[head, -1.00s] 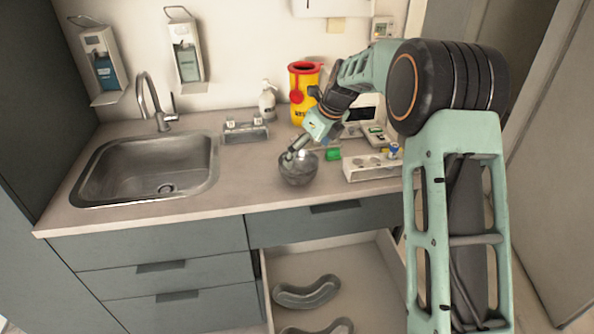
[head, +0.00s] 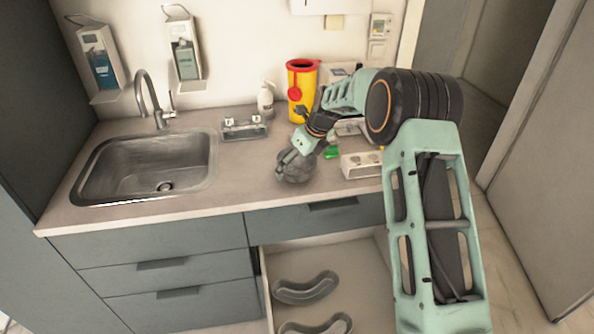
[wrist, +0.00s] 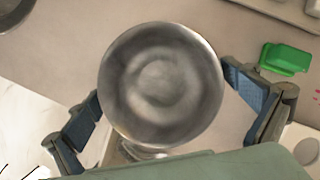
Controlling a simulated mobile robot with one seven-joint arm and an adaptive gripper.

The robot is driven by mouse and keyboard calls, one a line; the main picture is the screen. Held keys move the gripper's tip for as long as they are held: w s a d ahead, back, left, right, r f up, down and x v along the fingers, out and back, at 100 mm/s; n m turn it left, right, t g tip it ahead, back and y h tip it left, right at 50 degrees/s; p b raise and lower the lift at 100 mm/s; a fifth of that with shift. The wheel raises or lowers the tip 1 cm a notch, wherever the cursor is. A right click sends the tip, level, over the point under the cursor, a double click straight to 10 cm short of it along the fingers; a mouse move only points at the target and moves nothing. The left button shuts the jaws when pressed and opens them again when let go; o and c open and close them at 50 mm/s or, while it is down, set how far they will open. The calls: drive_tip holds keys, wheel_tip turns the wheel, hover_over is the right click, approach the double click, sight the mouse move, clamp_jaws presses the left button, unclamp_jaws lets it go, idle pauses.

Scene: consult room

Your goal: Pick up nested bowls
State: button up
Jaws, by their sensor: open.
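The nested bowls (head: 294,168) are round grey metal and stand on the counter right of the sink, near its front edge. In the wrist view the bowls (wrist: 160,88) fill the middle, seen from above, with a second rim just showing below the top one. My gripper (head: 292,156) is at the bowls from above. In the wrist view my open gripper (wrist: 172,118) has one finger on each side of the bowls. The left finger is close to the rim, and I cannot tell whether either finger touches. The lower sides of the bowls are hidden.
The sink (head: 150,165) lies left of the bowls. A green item (wrist: 286,58) and a white holder (head: 360,165) are to the right. A yellow sharps bin (head: 300,95) stands behind. Below, an open drawer (head: 262,285) holds kidney dishes (head: 305,288).

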drive_tip(key=c, duration=1.1)
drive_tip(key=shift+r, duration=0.15)
